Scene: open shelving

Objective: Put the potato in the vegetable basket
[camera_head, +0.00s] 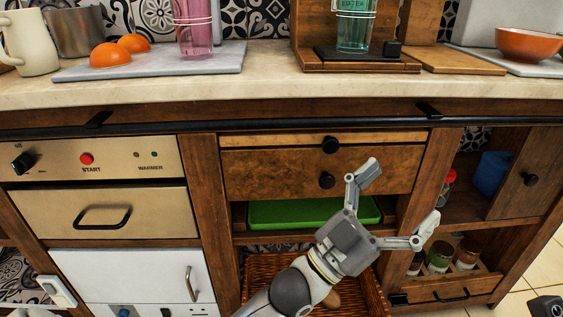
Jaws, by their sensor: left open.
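A wicker basket (262,268) sits low under the counter, below the shelf with the green tray. A rounded brown thing, probably the potato (332,300), shows in the basket beside my arm. My arm hides part of it and much of the basket. My left gripper (400,194) is open and empty, above and to the right of the basket. Its fingers spread in front of the drawer front and the right cabinet post.
A green tray (300,212) lies on the shelf behind the gripper. Spice jars (438,257) stand in a rack to the right. Two oranges (110,55) lie on a marble board (150,68) on the counter.

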